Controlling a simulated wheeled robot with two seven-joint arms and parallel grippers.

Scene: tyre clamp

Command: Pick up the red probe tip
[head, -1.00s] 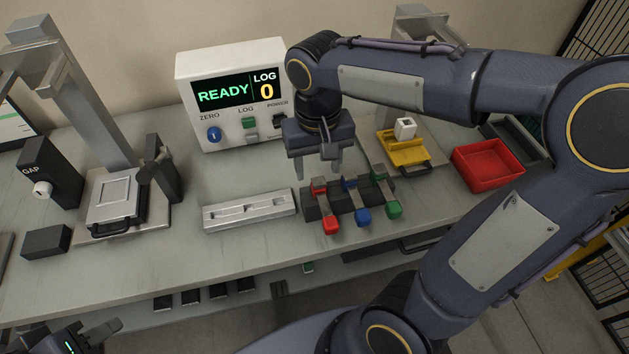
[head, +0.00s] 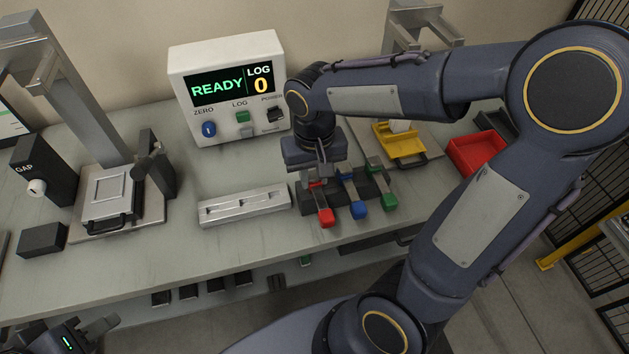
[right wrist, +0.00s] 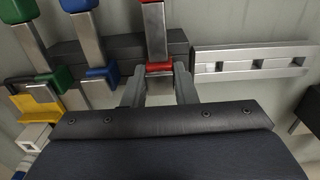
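The red probe tip (head: 325,217) lies in a dark rack (head: 374,188), its red end toward the table's front edge. It also shows in the right wrist view (right wrist: 157,36), with a red band (right wrist: 159,68) near the gripper. My right gripper (head: 315,182) is down at the rack over the rear part of the red tip. In the right wrist view its two fingers (right wrist: 159,84) stand on either side of the tip, with small gaps visible. My left gripper (head: 85,335) is at the lower left corner, mostly out of frame, and its fingertips are unclear.
Blue (head: 358,209) and green (head: 389,200) tips lie beside the red one in the rack. A silver slotted block (head: 243,205) sits to the left. The display box (head: 229,85), yellow fixture (head: 400,142) and red bin (head: 476,152) stand behind. Bare table lies in front.

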